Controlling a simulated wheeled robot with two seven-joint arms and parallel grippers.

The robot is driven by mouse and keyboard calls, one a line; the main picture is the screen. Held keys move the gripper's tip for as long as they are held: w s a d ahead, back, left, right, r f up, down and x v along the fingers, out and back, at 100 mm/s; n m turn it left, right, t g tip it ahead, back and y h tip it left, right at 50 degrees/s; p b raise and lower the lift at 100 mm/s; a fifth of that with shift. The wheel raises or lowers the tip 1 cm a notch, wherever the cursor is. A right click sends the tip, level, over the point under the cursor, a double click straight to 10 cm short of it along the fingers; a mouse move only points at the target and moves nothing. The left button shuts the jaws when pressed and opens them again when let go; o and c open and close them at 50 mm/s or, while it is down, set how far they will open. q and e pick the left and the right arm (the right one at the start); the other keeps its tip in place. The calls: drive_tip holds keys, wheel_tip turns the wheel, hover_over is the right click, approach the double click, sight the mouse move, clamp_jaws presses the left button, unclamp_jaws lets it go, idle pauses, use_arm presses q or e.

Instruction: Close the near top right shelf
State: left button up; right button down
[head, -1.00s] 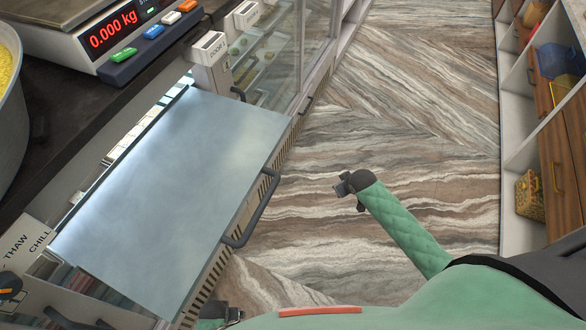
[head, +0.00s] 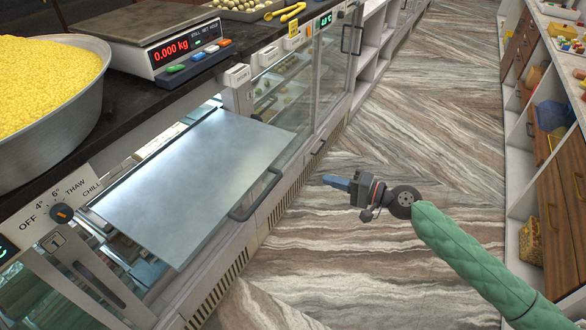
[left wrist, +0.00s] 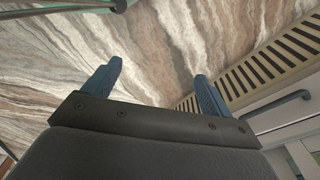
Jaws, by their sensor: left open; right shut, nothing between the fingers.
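A grey metal flap (head: 195,180) with a dark bar handle (head: 257,196) sticks out, open, from the counter front in the head view. I cannot tell whether it is the shelf that the task names. My right gripper (head: 337,183) is shut and empty over the floor, to the right of the flap and apart from its handle. My left gripper shows only in the left wrist view, its two blue fingers (left wrist: 155,80) spread with nothing between them. A dark handle (left wrist: 280,110) on a pale front and a slatted vent (left wrist: 270,70) lie to its right.
The counter top carries a scale (head: 165,45) and a large bowl of yellow grains (head: 40,110). Glass doors (head: 300,80) continue along the counter front beyond the flap. The marbled floor (head: 410,130) between is clear.

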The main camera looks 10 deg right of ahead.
drive_tip(key=m, duration=0.1)
drive_tip(key=m+t+p, duration=0.1)
drive_tip(key=m+p, duration=0.1)
drive_tip(key=p, duration=0.3)
approach(280, 155)
drive_tip(key=p+x, duration=0.3)
drive_tip(key=x, duration=0.3)
drive_tip(key=shift+r, duration=0.15)
use_arm(q)
drive_tip(key=s+a+f, duration=0.5)
drive_tip(key=s+f, duration=0.4)
drive_tip(key=f, duration=0.2)
drive_tip(key=shift+s+a+f+t, duration=0.15)
drive_tip(key=shift+s+f+t, duration=0.15)
drive_tip(key=shift+s+f, duration=0.1)
use_arm(e)
drive_tip(key=shift+w+a, duration=0.25)
drive_tip(key=shift+a, duration=0.1)
drive_tip(key=shift+w+a, duration=0.1)
